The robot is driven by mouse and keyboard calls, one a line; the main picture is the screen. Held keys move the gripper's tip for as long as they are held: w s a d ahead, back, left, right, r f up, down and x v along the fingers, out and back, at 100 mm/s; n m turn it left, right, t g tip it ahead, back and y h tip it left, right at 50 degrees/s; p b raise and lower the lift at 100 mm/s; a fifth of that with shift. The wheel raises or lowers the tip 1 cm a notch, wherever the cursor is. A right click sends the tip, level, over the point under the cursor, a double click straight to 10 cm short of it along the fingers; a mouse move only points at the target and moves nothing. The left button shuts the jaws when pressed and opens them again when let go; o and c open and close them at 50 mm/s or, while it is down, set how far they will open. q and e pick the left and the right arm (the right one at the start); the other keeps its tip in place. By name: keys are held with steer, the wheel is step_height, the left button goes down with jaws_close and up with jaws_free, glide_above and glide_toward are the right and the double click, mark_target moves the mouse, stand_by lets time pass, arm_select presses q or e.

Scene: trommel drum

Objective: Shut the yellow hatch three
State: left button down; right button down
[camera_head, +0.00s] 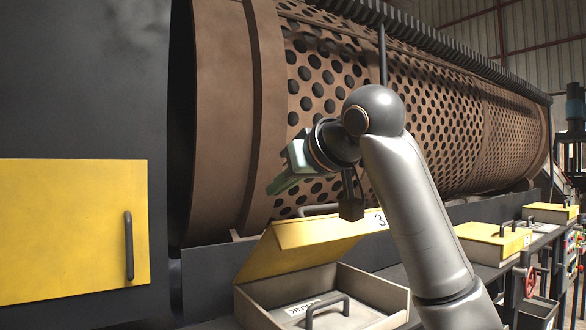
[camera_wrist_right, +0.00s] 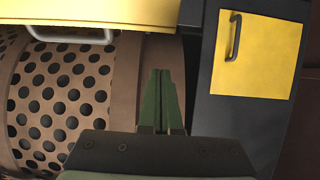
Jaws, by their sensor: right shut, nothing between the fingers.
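The yellow hatch three (camera_head: 312,240) is a lid marked "3" above a pale box (camera_head: 375,290) in the lower middle of the head view. The lid stands tilted, partly open, so the inside of the box shows. A dark handle (camera_head: 318,209) shows at its upper far side. In the right wrist view the yellow lid (camera_wrist_right: 130,10) and its handle (camera_wrist_right: 72,36) lie along the top edge. My right gripper (camera_head: 278,185) is above and left of the lid, before the drum. Its green fingers (camera_wrist_right: 162,98) are together and empty, apart from the handle. My left gripper is out of view.
The perforated brown drum (camera_head: 335,80) runs behind the box. A yellow panel (camera_head: 70,230) with a dark handle is on the left wall. Another yellow hatch (camera_head: 490,238) at right is shut. A black handle (camera_head: 328,308) stands inside the open box beside a white label.

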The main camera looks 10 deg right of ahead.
mark_target(280, 226)
steer(key=x, duration=0.3)
steer(key=shift+f, duration=0.25)
steer(key=shift+s+d+f, duration=0.3)
steer(key=shift+s+f, duration=0.35)
steer(key=shift+s, duration=0.1)
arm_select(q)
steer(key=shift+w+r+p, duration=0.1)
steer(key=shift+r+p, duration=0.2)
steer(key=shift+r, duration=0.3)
arm_select(e)
steer(key=shift+s+d+f, duration=0.2)
steer(key=shift+s+f, duration=0.35)
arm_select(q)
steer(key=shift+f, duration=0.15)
arm_select(e)
steer(key=shift+f, duration=0.15)
